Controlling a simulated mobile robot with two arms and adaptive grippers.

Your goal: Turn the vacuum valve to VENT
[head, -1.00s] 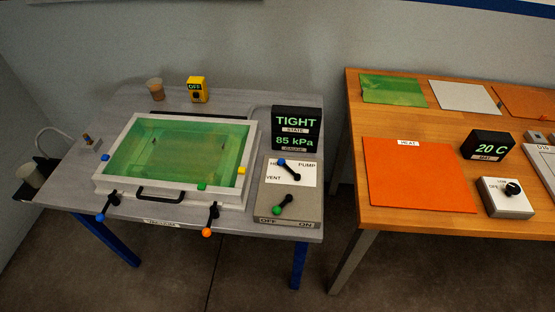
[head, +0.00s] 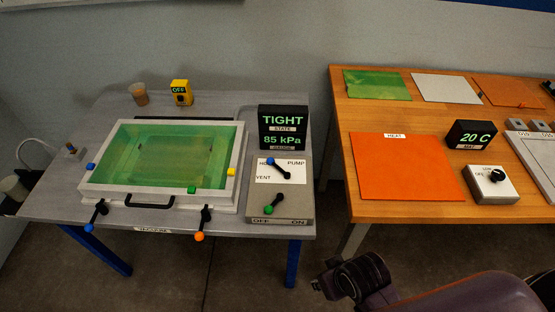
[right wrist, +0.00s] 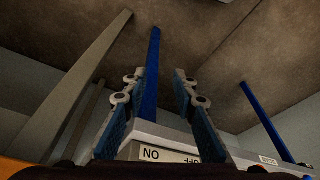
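The vacuum valve is a dark lever with a blue ball end (head: 271,161) on a white plate (head: 265,179) of the grey control box. The plate reads HO..., PUMP and VENT. The blue ball covers part of the HO... label at the plate's upper left; VENT is below it. My right gripper (head: 324,275) is low, right of and nearer than the box, apart from the valve. In the right wrist view its fingers (right wrist: 157,90) are spread and empty, with the box's OFF/ON label (right wrist: 165,155) upside down beyond them. My left gripper is not in view.
A green-ball lever (head: 268,209) sits below the valve, its ball toward OFF. A display (head: 283,129) behind reads TIGHT, 85 kPa.

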